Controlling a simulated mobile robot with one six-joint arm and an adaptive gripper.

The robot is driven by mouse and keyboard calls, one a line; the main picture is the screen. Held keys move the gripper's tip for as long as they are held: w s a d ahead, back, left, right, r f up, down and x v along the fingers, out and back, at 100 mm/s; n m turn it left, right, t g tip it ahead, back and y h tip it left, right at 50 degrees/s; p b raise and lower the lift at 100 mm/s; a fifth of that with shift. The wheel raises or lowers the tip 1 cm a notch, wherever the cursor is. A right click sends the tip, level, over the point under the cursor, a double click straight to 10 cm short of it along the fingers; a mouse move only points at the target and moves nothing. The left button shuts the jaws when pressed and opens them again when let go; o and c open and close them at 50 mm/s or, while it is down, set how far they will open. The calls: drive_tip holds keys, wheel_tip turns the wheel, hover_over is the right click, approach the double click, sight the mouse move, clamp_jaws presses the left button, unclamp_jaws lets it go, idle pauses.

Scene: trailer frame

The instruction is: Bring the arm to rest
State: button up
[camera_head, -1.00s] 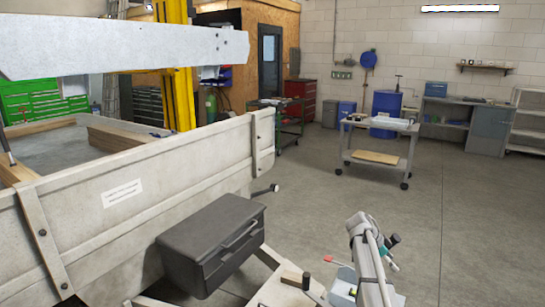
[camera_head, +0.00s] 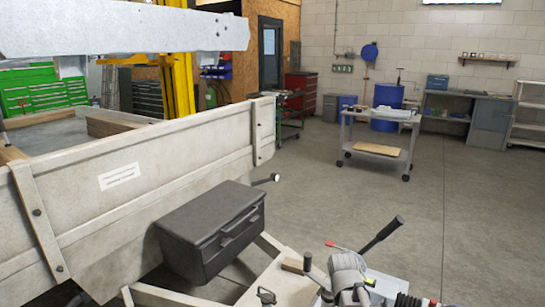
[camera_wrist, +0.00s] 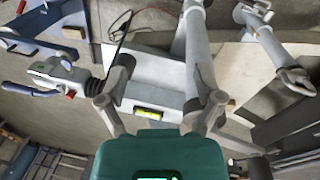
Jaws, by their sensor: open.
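In the wrist view my gripper (camera_wrist: 160,88) is open, its two grey fingers spread apart above a teal housing. No object shows held between them. Beyond the fingers is a pale plate (camera_wrist: 165,72) with a yellow-green spirit level (camera_wrist: 148,113). A grey tube (camera_wrist: 194,35) runs behind the right finger; I cannot tell whether they touch. The trailer coupling (camera_wrist: 65,75), with black bellows and a red button, lies to the left. In the head view a black-handled lever (camera_head: 381,234) rises at the lower right. I cannot make out my gripper there.
The trailer's side wall (camera_head: 150,170) fills the left, with a dark toolbox (camera_head: 212,230) on the frame before it. A grey beam (camera_head: 110,30) hangs above. A trolley (camera_head: 380,147) and blue drum (camera_head: 387,105) stand farther back.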

drive_tip(key=s+a+n+y, duration=0.2)
drive_tip(key=s+a+n, duration=0.1)
drive_tip(key=s+a, duration=0.1)
wheel_tip(320, 180, up, 20)
drive_tip(key=p, duration=2)
drive_tip(key=shift+c, duration=0.3)
idle(1.5)
